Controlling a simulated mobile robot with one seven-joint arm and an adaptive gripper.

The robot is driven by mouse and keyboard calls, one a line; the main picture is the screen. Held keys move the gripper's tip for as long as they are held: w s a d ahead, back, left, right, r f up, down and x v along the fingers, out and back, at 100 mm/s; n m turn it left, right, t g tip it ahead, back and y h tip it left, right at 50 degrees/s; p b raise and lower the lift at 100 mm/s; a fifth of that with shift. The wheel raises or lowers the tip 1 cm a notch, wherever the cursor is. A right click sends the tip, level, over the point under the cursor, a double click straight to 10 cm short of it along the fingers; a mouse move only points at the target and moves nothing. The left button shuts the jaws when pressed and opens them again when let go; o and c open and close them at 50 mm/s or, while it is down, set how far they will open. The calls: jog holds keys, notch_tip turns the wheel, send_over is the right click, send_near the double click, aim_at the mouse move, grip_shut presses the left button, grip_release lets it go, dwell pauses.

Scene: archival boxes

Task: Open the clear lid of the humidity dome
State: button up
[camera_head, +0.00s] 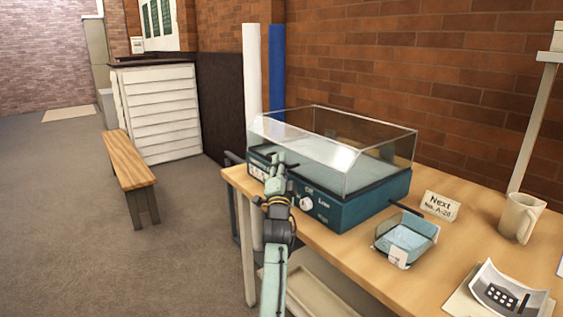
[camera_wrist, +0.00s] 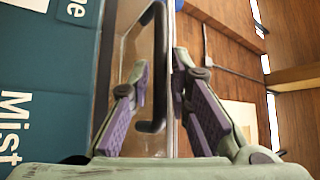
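The humidity dome has a clear box-shaped lid (camera_head: 388,165) sitting closed on a teal base (camera_head: 362,208) on the table. The base carries a white knob (camera_head: 306,203) and white lettering. My gripper (camera_head: 277,163) is at the front of the dome, over the lid's front face and to the left of the knob. In the wrist view, my gripper (camera_wrist: 161,72) is open, with its purple-padded fingers apart. A dark D-shaped handle (camera_wrist: 160,60) lies between them, beside the clear lid edge. Contact between fingers and handle cannot be told.
On the wooden table (camera_head: 330,243), a small glass tray (camera_head: 407,238), a sign card (camera_head: 440,206), a mug (camera_head: 520,217) and a calculator-like device (camera_head: 502,290) stand right of the dome. A brick wall is behind. A bench (camera_head: 130,162) stands left on open floor.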

jog(key=shift+w+r, duration=0.1)
jog(key=shift+w, duration=0.05)
jog(key=shift+c, duration=0.2)
grip_shut()
dwell(0.5)
